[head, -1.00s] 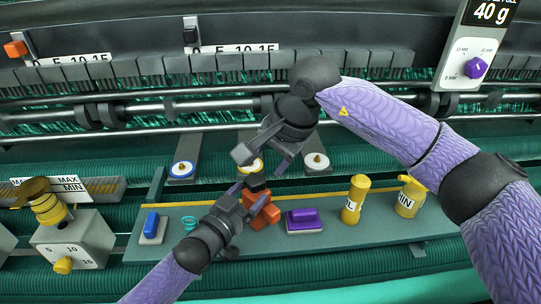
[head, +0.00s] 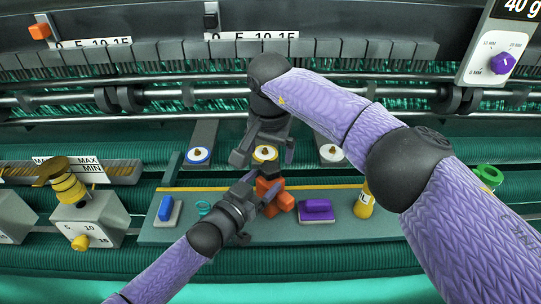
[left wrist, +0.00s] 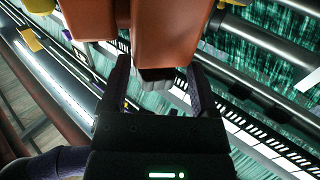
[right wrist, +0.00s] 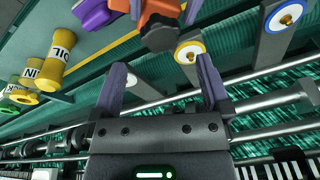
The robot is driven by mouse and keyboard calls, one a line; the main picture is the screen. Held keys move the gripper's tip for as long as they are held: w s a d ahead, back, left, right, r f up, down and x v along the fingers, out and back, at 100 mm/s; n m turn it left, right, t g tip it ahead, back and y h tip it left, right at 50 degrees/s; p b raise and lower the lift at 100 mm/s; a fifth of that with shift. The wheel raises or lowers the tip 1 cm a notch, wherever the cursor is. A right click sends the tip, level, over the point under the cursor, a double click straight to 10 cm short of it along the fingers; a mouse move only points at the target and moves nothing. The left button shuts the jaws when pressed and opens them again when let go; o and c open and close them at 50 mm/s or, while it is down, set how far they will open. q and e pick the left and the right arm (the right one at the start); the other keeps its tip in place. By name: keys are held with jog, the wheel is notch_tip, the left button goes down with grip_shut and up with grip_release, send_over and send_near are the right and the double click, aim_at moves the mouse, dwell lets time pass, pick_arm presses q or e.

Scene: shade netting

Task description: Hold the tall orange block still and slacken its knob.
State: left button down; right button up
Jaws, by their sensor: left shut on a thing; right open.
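The tall orange block (head: 275,192) stands on the green bench, partly hidden by my left gripper in the head view. My left gripper (head: 257,190) is shut on it from the lower left. In the right wrist view the dark knob (right wrist: 160,36) faces my right gripper (right wrist: 162,85). In the head view the knob is hard to make out.
A purple block (head: 318,211), a blue block (head: 165,208) and a yellow bottle (head: 364,198) stand on the bench (head: 345,232). Blue-ringed (head: 198,155) and yellow-ringed (right wrist: 189,52) discs sit behind. Metal rails (head: 190,98) cross the back.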

aim_at(272, 168)
jog(key=f, duration=0.2)
jog(key=w+f, duration=0.1)
jog(key=f, duration=0.2)
jog(key=shift+f, duration=0.35)
grip_shut()
dwell(0.3)
jog(key=n+y, duration=0.1)
jog(key=n, duration=0.3)
jog(key=shift+d, duration=0.15)
jog(key=n, duration=0.4)
jog(key=shift+n+g+y, duration=0.3)
jog(key=shift+y, duration=0.1)
